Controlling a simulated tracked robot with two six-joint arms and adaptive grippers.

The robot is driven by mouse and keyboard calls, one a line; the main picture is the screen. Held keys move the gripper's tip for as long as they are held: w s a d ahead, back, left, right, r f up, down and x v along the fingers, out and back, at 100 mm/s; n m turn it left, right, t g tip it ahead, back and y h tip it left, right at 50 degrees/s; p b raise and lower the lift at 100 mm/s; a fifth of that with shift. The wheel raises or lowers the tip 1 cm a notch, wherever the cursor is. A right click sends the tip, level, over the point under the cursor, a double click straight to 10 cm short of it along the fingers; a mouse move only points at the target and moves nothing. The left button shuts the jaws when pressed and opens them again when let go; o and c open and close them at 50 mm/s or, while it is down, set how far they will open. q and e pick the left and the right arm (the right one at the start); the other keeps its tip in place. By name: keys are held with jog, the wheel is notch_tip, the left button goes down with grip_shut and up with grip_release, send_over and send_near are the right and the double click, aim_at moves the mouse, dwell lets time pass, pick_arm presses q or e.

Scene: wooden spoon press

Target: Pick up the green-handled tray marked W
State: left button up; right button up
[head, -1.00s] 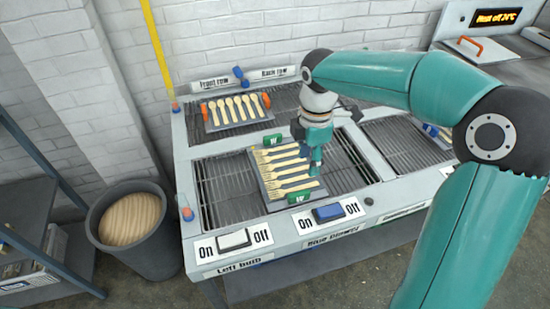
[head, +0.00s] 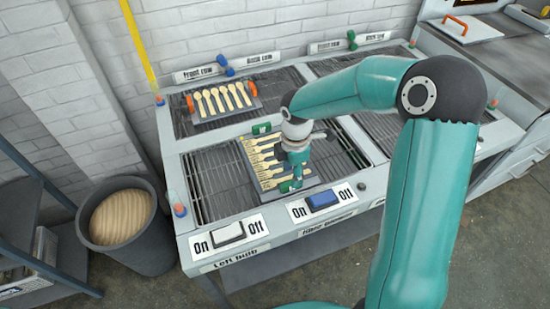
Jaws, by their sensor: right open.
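The green-handled tray (head: 250,160) lies on the front left grate of the bench and carries several pale wooden spoon or fork pieces in a row. Its back green handle (head: 262,129) is in clear view; its front green handle (head: 288,186) is partly covered by my gripper. The mark on the handles is too small to read now. My right gripper (head: 296,176) is open and points down over the tray's front right part, close to the front handle. I cannot tell whether it touches the handle. My left gripper is not in view.
A tray with orange handles (head: 222,117) and several wooden spoons sits on the back left grate. A white switch (head: 229,232) and a blue switch (head: 322,200) line the bench's front edge. A grey bin (head: 125,225) stands left of the bench.

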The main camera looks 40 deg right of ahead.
aim_at(269, 179)
notch_tip(269, 179, down, 5)
jog(key=shift+f+p, duration=0.1)
jog(key=shift+p, duration=0.25)
jog(key=shift+s, duration=0.1)
jog(key=shift+c, duration=0.2)
grip_shut()
